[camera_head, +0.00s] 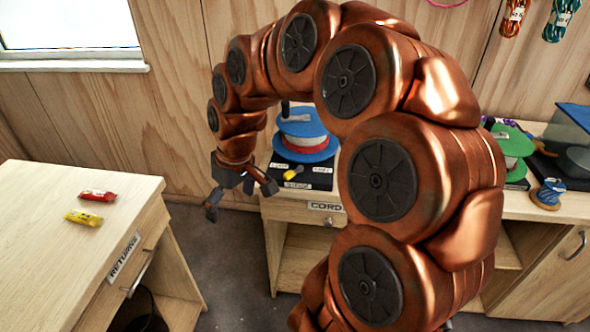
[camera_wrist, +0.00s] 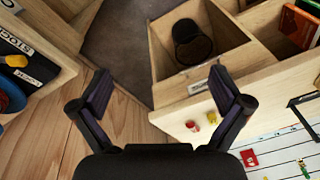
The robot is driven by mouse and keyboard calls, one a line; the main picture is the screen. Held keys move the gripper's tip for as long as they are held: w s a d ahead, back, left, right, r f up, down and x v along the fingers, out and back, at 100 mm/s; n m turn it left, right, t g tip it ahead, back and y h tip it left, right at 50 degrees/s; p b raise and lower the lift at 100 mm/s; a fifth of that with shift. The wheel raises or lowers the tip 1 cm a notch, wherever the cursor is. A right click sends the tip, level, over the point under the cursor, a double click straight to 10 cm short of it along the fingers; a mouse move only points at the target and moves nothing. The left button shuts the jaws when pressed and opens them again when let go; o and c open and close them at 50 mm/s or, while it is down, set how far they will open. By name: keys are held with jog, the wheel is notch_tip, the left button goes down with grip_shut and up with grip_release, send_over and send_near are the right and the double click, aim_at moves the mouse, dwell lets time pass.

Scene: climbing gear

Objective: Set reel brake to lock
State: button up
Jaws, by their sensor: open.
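The blue reel (camera_head: 302,128) with a white drum stands on a black base (camera_head: 313,178) on the cord bench. A small yellow-tipped brake lever (camera_head: 291,175) sits at the base's front, among several white labels too small to read surely. In the wrist view the yellow lever (camera_wrist: 16,61) shows at the left edge, with part of the blue reel (camera_wrist: 10,94) below it. My gripper (camera_head: 241,200) is open and empty, in the air left of the reel base, fingers pointing down. Its two spread fingers also show in the wrist view (camera_wrist: 160,86). Nothing touches the lever.
A returns cabinet (camera_head: 60,200) at left holds a red packet (camera_head: 97,196) and a yellow packet (camera_head: 84,217). A green reel (camera_head: 510,140) and a blue spool (camera_head: 548,194) stand at right. My arm hides the bench's middle. The floor between cabinet and bench is clear.

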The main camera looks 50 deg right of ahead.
jog(key=w+d+f+t, duration=0.2)
jog(key=w+d, duration=0.4)
jog(key=d, duration=0.7)
jog(key=m+h, duration=0.2)
send_near(295, 173)
jog(key=d+f, duration=0.1)
jog(key=shift+t, duration=0.5)
jog(key=shift+w+p+x, duration=0.1)
jog(key=shift+p+x, duration=0.45)
jog(key=shift+x, duration=1.45)
jog(key=shift+w+p+x, duration=0.15)
jog(key=shift+p+x, duration=0.4)
jog(key=shift+x, duration=1.45)
jog(key=shift+a+r, duration=0.1)
jog(key=shift+r, duration=0.05)
jog(key=shift+c, duration=0.2)
jog(key=c, duration=1)
jog(key=shift+b, duration=0.3)
